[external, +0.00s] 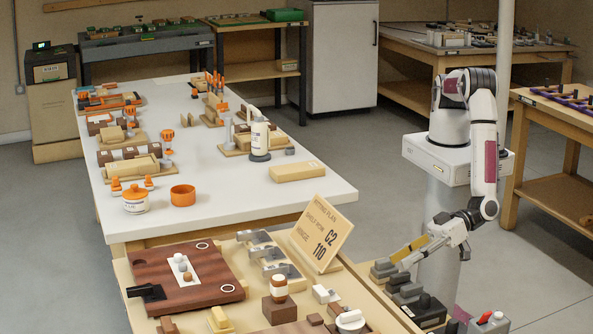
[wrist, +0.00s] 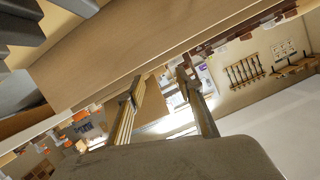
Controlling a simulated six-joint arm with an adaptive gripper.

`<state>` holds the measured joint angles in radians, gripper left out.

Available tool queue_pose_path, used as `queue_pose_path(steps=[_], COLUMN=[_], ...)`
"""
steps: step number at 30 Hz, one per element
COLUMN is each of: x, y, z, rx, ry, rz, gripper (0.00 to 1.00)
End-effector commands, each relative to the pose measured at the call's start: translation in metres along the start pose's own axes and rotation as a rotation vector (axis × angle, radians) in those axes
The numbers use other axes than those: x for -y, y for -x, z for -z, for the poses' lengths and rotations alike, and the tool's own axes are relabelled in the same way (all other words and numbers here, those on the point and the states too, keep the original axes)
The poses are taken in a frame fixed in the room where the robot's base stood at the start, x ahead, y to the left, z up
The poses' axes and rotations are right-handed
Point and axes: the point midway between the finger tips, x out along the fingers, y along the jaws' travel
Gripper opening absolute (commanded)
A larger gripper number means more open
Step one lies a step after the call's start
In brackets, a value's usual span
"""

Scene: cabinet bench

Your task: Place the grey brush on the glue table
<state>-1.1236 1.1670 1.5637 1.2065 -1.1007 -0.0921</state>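I cannot make out a grey brush for certain in either view. A long white-topped table (external: 235,202) holds a white glue bottle (external: 260,137) and a glue pot with an orange lid (external: 135,200); it looks like the glue table. My gripper (external: 403,256) is low at the right, beside the front bench's right edge, near several grey and black blocks (external: 408,293). In the wrist view my gripper (wrist: 160,88) has its two fingers apart, with nothing visible held between them.
The front wooden bench (external: 225,255) carries a brown board (external: 187,278), metal brackets (external: 270,255) and an upright sign (external: 321,233). In the wrist view a wooden edge (wrist: 165,45) crosses close to the fingers, with dark grey ridged parts (wrist: 22,22) at upper left. The white table's near end has bare room.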

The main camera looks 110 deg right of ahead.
Motion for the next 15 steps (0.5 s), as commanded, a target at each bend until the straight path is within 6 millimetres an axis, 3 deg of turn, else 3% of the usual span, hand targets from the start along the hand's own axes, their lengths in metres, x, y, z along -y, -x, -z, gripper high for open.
queue_pose_path(steps=[1, 6, 15], x=[-0.004, -0.017, -0.040], y=[0.005, 0.021, 0.053], z=[-0.014, -0.048, -0.098], rx=[-0.013, -0.076, -0.183], ry=[0.015, 0.060, 0.169], rz=[-0.007, -0.030, -0.039], gripper=[0.36, 0.36, 0.36])
